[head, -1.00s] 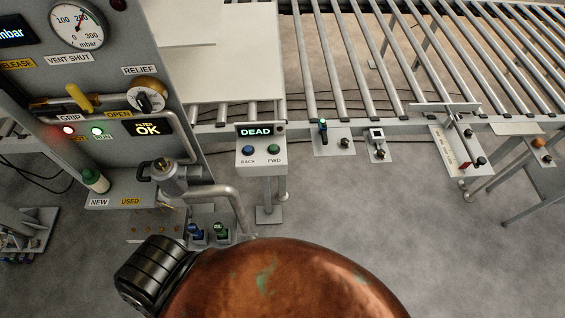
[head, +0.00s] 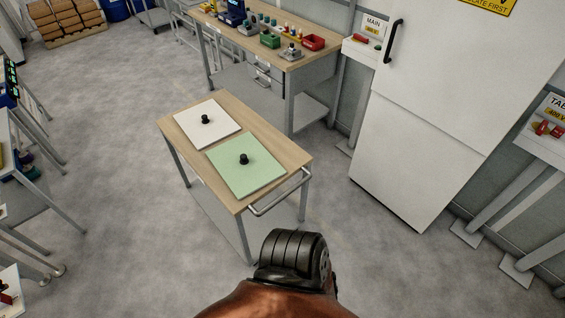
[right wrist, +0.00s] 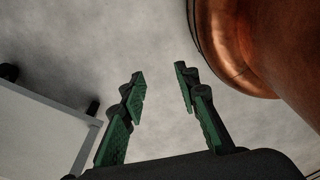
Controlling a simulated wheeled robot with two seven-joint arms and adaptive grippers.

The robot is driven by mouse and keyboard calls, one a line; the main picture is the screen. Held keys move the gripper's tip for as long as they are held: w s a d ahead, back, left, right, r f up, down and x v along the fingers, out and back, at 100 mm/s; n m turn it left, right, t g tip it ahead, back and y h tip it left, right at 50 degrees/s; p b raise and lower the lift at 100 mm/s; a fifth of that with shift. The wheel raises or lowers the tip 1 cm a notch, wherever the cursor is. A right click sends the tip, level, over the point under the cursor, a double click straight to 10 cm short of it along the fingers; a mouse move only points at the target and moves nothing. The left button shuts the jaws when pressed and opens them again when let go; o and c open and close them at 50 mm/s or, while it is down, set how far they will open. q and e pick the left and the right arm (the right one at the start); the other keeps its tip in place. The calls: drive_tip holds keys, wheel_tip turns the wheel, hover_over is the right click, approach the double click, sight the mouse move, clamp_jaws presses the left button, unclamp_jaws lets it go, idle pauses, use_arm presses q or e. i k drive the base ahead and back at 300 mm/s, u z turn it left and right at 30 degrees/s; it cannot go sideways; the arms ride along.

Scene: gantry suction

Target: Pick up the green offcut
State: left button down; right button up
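The green offcut (head: 246,166) is a flat pale green square panel with a black knob (head: 243,159) at its middle. It lies on the wooden top of a small table (head: 292,157), at the end nearer me. A white panel (head: 207,124) with a black knob lies beside it, toward the far left end. My right gripper (right wrist: 160,85) shows in the right wrist view with its two green-padded fingers apart and nothing between them, above bare floor. The offcut is not recognisable in that view. Neither gripper shows in the head view.
The small table has a rail handle (head: 279,193) at its near right end. A workbench (head: 265,45) with bins and tools stands behind it. A tall white cabinet (head: 430,110) stands to the right. Grey floor (head: 110,200) is clear left of the table.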

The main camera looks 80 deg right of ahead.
sight(244, 164)
drive_tip(key=z, duration=1.85)
drive_tip(key=k, duration=0.5)
drive_tip(key=u, duration=1.05)
drive_tip(key=i, duration=1.1)
drive_tip(key=z, duration=0.45)
